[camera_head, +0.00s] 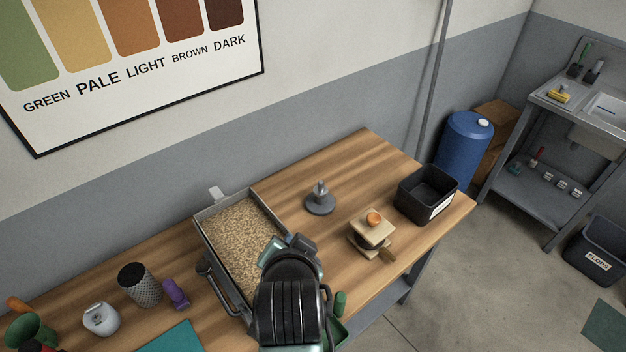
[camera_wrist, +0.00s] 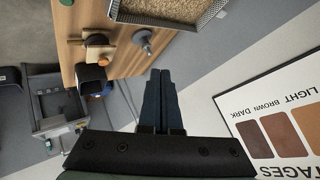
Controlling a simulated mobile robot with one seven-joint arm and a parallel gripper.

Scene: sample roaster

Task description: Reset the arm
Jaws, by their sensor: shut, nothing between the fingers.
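My gripper (camera_wrist: 160,76) shows in the wrist view with its two dark fingers together and nothing between them. Its fingertips are up in the air, clear of the table and wall. In the head view my dark arm rises at the bottom centre, in front of a tray of pale beans (camera_head: 240,240), and hides part of the tray's front right side. The fingers cannot be made out there. The wooden table (camera_head: 330,165) also shows upper left in the wrist view (camera_wrist: 130,20).
A grey stand (camera_head: 320,203), a wooden block press (camera_head: 371,232) and a black bin (camera_head: 427,195) stand on the table's right. A knurled cylinder (camera_head: 138,284), purple item (camera_head: 175,293) and white device (camera_head: 100,318) stand left. A stage poster (camera_head: 140,120) hangs behind.

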